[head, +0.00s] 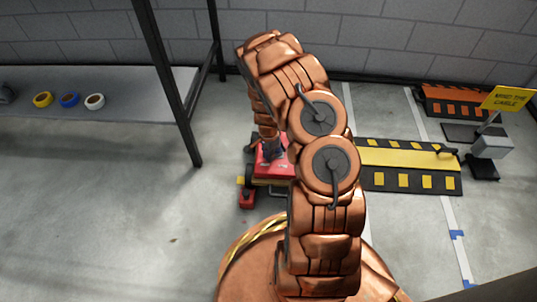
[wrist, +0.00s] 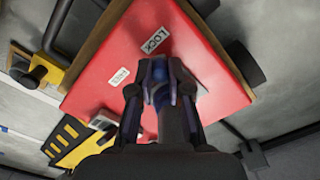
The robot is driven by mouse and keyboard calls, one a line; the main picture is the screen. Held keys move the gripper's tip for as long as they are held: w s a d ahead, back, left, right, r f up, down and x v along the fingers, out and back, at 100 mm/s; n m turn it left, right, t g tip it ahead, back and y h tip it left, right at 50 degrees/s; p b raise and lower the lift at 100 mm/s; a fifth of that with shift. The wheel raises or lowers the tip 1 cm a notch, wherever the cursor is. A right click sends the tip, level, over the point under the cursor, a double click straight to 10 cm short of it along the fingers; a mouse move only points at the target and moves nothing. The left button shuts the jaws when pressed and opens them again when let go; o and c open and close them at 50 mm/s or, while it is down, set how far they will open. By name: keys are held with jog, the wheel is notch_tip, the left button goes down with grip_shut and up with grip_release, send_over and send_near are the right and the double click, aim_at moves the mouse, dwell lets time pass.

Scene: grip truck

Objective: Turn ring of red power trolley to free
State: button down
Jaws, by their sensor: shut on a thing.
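The red power trolley (head: 283,171) stands on the floor at the centre of the head view, partly hidden behind my arm. Its red top (wrist: 90,75) fills much of the wrist view. A white LOCK label (wrist: 154,41) and a smaller white label reading FREE (wrist: 121,76) are on it. My gripper (wrist: 160,90) is over the red top, below the LOCK label in the picture and right of the FREE label. It is shut on a dark bluish part, apparently the ring, mostly hidden between the fingers. Which label the ring points to cannot be told.
A grey table (head: 110,84) with tape rolls stands at the left, its dark post (head: 172,95) near my arm. A yellow and black cable ramp (head: 410,181) lies right of the trolley. A yellow sign (head: 508,98) stands farther right. Floor at the left front is clear.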

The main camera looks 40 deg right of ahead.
jog(key=shift+p, duration=0.3)
jog(key=n+p, duration=0.2)
jog(key=s+p, duration=0.1)
jog(key=shift+d+r+n, duration=0.25)
jog(key=shift+d+n, duration=0.05)
jog(key=shift+n, duration=0.1)
jog(key=n+p, duration=0.1)
jog(key=s+d+n+p, duration=0.1)
jog(key=p, duration=0.1)
jog(key=shift+n, duration=0.3)
jog(key=shift+s+d+f+n+p, duration=0.1)
jog(key=shift+s+d+n+p, duration=0.1)
jog(key=shift+n+p, duration=0.35)
jog(key=shift+s+d+n+p, duration=0.2)
jog(key=shift+n+p, duration=0.25)
jog(key=shift+n, duration=0.2)
jog(key=shift+d+f+n+p, duration=0.1)
jog(key=shift+d+n+p, duration=0.6)
jog(key=shift+n, duration=0.4)
jog(key=shift+a, duration=0.1)
jog(key=c, duration=1.1)
grip_release()
jog(key=shift+s, duration=0.1)
